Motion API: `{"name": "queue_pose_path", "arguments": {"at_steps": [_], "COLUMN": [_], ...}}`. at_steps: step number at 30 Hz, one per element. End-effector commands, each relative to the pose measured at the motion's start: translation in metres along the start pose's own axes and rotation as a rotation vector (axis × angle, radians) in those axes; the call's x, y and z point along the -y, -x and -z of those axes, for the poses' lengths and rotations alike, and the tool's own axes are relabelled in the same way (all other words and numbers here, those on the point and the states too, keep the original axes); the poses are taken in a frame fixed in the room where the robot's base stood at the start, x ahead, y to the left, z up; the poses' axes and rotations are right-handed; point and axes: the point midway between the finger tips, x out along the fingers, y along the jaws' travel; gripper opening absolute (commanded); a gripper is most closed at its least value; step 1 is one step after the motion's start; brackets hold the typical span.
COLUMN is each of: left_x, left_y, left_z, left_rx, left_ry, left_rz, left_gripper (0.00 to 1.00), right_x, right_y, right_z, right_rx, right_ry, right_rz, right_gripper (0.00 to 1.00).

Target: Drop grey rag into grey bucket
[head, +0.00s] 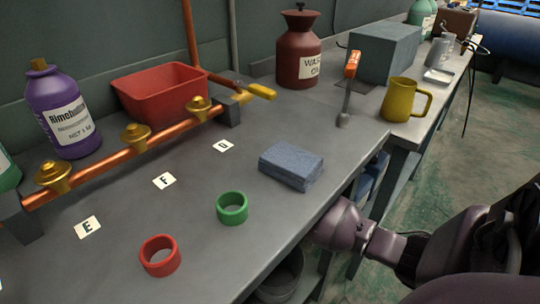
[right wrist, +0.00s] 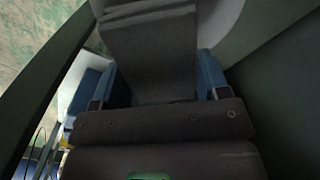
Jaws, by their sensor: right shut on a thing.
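My right gripper (right wrist: 160,80) has its two blue finger pads on either side of a hanging dark grey cloth, the grey rag (right wrist: 152,50), and is shut on it. In the head view my right arm reaches below the bench's front edge, and the gripper and rag are hidden there. A dark grey round container, seemingly the grey bucket (head: 281,279), stands under the bench, partly covered by its edge. In the right wrist view a pale curved surface shows behind the rag; I cannot tell whether it is the bucket. My left gripper is not in view.
The bench top (head: 330,130) holds a folded blue cloth (head: 290,166), a green ring (head: 232,208), a red ring (head: 160,256), a red bin (head: 162,94) and a copper pipe with brass valves (head: 137,135). A yellow mug (head: 405,99) stands on the farther bench.

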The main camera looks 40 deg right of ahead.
Motion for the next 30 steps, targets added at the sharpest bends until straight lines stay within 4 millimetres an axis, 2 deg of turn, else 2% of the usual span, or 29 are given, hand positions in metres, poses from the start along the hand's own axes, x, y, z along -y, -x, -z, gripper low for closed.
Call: {"name": "queue_pose_path", "arguments": {"at_steps": [1,6,19,20,25,30], "left_x": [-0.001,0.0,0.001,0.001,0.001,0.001], "left_y": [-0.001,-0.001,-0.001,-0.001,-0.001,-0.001], "left_z": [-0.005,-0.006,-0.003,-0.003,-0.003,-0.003], "left_rx": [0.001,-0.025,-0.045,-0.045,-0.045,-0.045], "left_ry": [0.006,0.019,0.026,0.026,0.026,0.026], "left_rz": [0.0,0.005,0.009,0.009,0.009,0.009], "left_gripper": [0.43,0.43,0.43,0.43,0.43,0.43], "right_x": [-0.001,-0.001,0.001,0.001,0.0,0.0], "right_y": [-0.011,-0.022,-0.024,-0.024,-0.024,-0.024], "right_z": [-0.002,-0.001,0.001,0.001,0.001,0.0], "right_rx": [0.006,0.003,-0.003,-0.003,-0.003,-0.002], "right_ry": [0.0,-0.001,0.001,0.001,0.001,0.001], "right_rz": [-0.003,-0.002,0.001,0.001,0.001,0.001], "right_gripper": [0.5,0.5,0.5,0.72,0.98,0.98]}}
